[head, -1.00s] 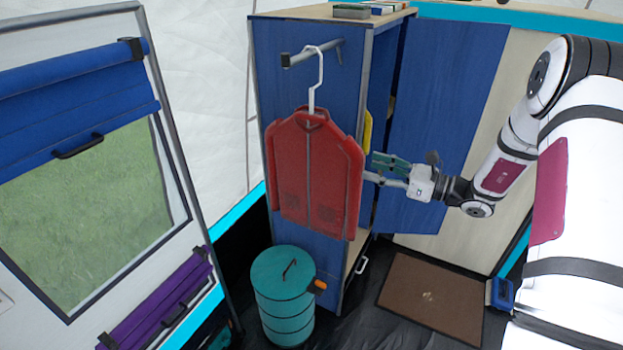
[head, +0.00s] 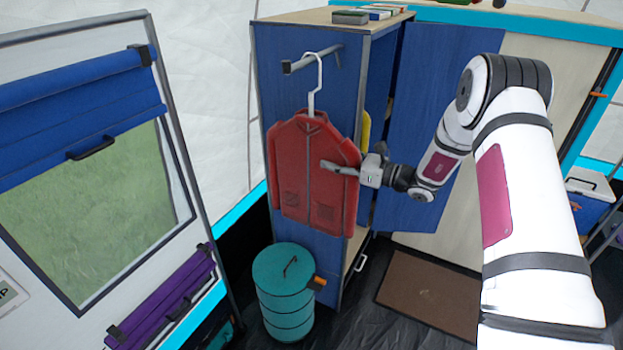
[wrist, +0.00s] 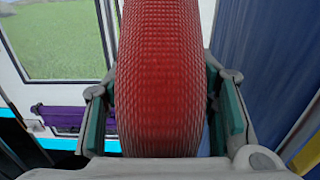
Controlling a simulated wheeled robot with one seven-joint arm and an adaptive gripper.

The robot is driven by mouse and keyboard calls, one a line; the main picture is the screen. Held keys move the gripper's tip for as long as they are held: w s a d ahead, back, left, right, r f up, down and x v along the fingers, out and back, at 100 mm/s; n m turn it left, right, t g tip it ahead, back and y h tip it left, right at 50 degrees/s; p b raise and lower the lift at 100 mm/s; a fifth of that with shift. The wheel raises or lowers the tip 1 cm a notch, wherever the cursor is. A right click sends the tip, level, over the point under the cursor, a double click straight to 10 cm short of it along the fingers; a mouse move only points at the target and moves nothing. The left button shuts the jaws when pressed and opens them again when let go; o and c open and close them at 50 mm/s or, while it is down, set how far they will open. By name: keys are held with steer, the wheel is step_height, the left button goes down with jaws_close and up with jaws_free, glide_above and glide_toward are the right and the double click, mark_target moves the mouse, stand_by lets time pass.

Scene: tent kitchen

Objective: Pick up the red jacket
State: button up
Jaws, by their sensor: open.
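The red jacket (head: 292,165) hangs upright from a white hanger (head: 318,88) on a rail at the wardrobe's blue side. My gripper (head: 340,169) is at the jacket's right edge, around sleeve height. One finger shows in front of the jacket; the other is hidden behind it. In the wrist view the jacket's red, edge-on side (wrist: 158,85) fills the space between the two green-padded fingers of my gripper (wrist: 163,100). A narrow gap shows on the right, and the left finger is close to the fabric. The jaws are open.
The blue wardrobe (head: 385,45) stands behind the jacket, its door (head: 435,130) swung open at right. A teal drum (head: 283,295) stands below the jacket. A tent window (head: 90,210) is at left. A brown mat (head: 430,295) lies on the floor.

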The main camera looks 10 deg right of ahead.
mark_target(344, 194)
jaws_close()
steer(key=shift+r, duration=0.1)
steer(key=shift+r+b, duration=0.3)
steer(key=shift+r, duration=0.45)
step_height(344, 194, up, 2)
steer(key=shift+w+r+b, duration=0.1)
steer(key=shift+b, duration=0.2)
steer(key=s+d+r+b, duration=0.1)
steer(key=s+d+b, duration=0.1)
steer(key=d, duration=0.6)
steer(key=s+d+b, duration=0.2)
steer(key=d, duration=0.6)
steer(key=a+f+m+t+h, duration=0.1)
steer(key=a+f+h, duration=0.1)
steer(key=a+f, duration=0.2)
steer(key=a+f+m+t+h, duration=0.2)
steer(key=a+f, duration=0.2)
steer(key=f, duration=0.1)
steer(key=s+a+f+m+t+h, duration=0.1)
steer(key=a+f+m+t, duration=0.1)
steer(key=a+f, duration=0.3)
steer(key=shift+f+h, duration=0.1)
steer(key=shift+h, duration=0.3)
